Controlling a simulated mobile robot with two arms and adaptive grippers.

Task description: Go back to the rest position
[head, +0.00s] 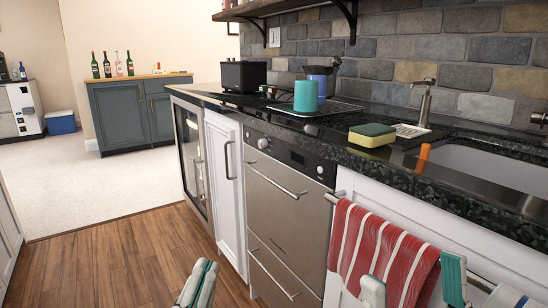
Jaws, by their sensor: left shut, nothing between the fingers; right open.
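My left gripper (198,283) shows at the bottom of the head view, left of the middle. Its two pale fingers with teal pads are together, with nothing between them, over the wooden floor. My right gripper (414,284) is at the bottom right, its fingers spread apart and empty. It appears in front of the red and white striped towel (365,245) that hangs from a bar on the counter front. I cannot tell whether the fingers touch the towel. Both arms are mostly out of the picture.
The dark counter (380,160) runs along the right, with a sponge (371,135), a teal cup (305,96), a soap dispenser (424,105) and a sink (495,166). A steel drawer appliance (275,205) sits below. The wooden floor (110,255) at left is clear.

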